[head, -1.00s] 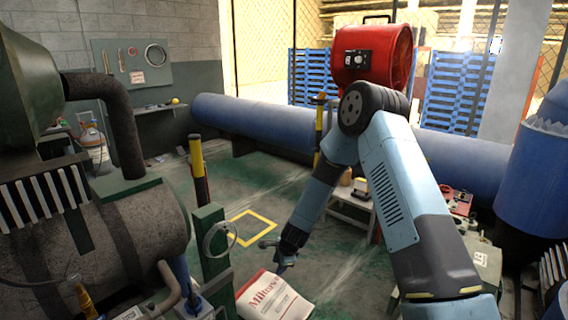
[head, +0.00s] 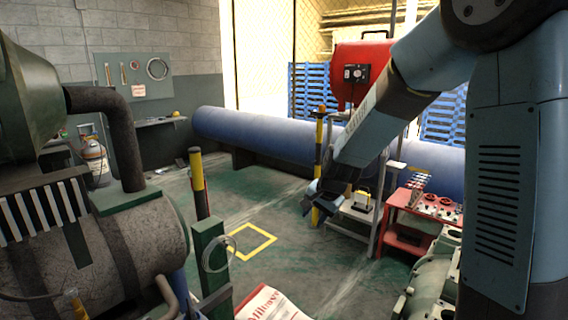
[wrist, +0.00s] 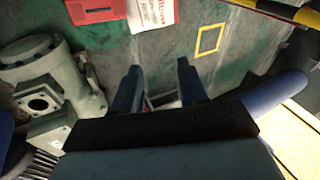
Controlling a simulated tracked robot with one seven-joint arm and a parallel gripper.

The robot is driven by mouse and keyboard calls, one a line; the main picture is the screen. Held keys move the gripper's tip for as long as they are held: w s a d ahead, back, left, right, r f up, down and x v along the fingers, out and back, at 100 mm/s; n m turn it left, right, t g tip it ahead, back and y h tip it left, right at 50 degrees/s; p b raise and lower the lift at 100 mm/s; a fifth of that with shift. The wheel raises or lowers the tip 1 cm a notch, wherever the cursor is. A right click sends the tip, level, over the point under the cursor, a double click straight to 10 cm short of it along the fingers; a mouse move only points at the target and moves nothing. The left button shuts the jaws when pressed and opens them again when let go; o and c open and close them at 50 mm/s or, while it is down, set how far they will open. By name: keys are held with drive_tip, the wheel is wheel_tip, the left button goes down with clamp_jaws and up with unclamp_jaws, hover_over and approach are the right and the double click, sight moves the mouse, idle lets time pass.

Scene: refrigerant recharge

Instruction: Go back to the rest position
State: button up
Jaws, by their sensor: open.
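My gripper (head: 318,204) hangs in mid-air in the head view, in front of the small grey stand and left of the red cart. In the wrist view its two dark fingers (wrist: 158,82) are spread apart with nothing between them. My arm comes in from the right and reaches down and left, covering part of the red machine and the blue pipe.
A blue pipe (head: 262,128) crosses the back. A red cart (head: 412,226) with gauges stands at right, a green pump (head: 432,278) in front. A dark tank (head: 130,245) fills the left. A yellow floor square (head: 250,241) and a white-red sack (head: 272,304) lie mid-floor.

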drive_tip(key=s+d+r+n+h, duration=0.1)
drive_tip(key=s+d+r+n, duration=0.1)
drive_tip(key=s+d+r, duration=0.35)
drive_tip(key=s+d+r+n, duration=0.2)
drive_tip(key=s+d+r, duration=0.1)
drive_tip(key=s+r, duration=0.55)
drive_tip(key=s+d+r+n+h, duration=0.1)
drive_tip(key=s+d, duration=0.2)
drive_tip(key=s, duration=0.4)
drive_tip(key=s+d+r+n+t, duration=0.1)
drive_tip(key=s+d, duration=0.2)
drive_tip(key=s, duration=0.4)
drive_tip(key=shift+s+r+n+h, duration=0.4)
drive_tip(key=shift+d, duration=0.1)
